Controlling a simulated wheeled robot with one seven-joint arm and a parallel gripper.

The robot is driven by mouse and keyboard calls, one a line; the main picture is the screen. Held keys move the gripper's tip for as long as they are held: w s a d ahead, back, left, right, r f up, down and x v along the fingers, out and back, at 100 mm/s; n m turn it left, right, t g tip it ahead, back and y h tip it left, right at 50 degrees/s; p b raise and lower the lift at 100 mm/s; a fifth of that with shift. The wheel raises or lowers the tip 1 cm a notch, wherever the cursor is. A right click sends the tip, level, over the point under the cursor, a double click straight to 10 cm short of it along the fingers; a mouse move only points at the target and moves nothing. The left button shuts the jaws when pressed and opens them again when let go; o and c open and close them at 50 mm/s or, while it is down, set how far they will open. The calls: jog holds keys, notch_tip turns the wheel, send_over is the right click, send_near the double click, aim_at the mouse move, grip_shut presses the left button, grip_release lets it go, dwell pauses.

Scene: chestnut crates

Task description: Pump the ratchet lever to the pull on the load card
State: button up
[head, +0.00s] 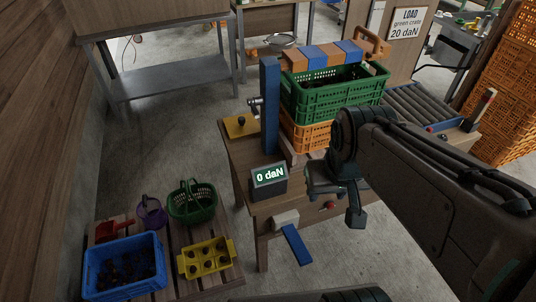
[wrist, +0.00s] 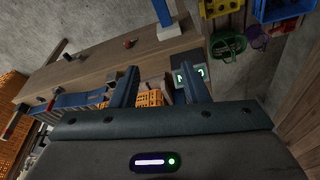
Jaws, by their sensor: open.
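A blue lever (head: 297,245) with a pale block (head: 286,218) at its top sticks out past the front edge of the wooden bench (head: 300,203). In the wrist view the lever (wrist: 162,12) is at the top, beyond my fingertips. A dark display (head: 269,178) on the bench reads 0 daN. The load card (head: 407,22) reads green crate, 20 daN. A green crate (head: 330,98) stands on an orange crate (head: 308,136), under a brown and blue banded bar (head: 318,56). My gripper (head: 338,205) is open and empty over the bench, to the right of the display and apart from the lever.
A blue post (head: 270,105) rises left of the crates. A red knob (head: 330,205) is near the bench's front edge. A low pallet at lower left holds a blue crate (head: 125,243), a yellow tray (head: 206,245) and baskets. Orange crates (head: 505,90) are stacked at right.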

jog(key=shift+c, duration=0.2)
jog(key=shift+f, duration=0.1)
jog(key=c, duration=0.5)
jog(key=shift+f+b, duration=0.3)
jog(key=shift+b, duration=0.1)
grip_shut()
jog(key=w+f+n+g+b, duration=0.1)
jog(key=w+f+n+b, duration=0.3)
jog(key=f+n+b, duration=0.3)
jog(key=w+f+n+g+b, duration=0.2)
jog(key=w+f+n+b, duration=0.2)
jog(key=f+n+b, duration=0.3)
jog(key=w+f+n+g+b, duration=0.2)
jog(key=w+f+n+b, duration=0.2)
jog(key=f+n+b, duration=0.3)
notch_tip(320, 180, down, 8)
jog(key=b, duration=0.5)
jog(key=shift+a+h, duration=0.2)
jog(key=shift+h, duration=0.1)
jog(key=shift+r, duration=0.1)
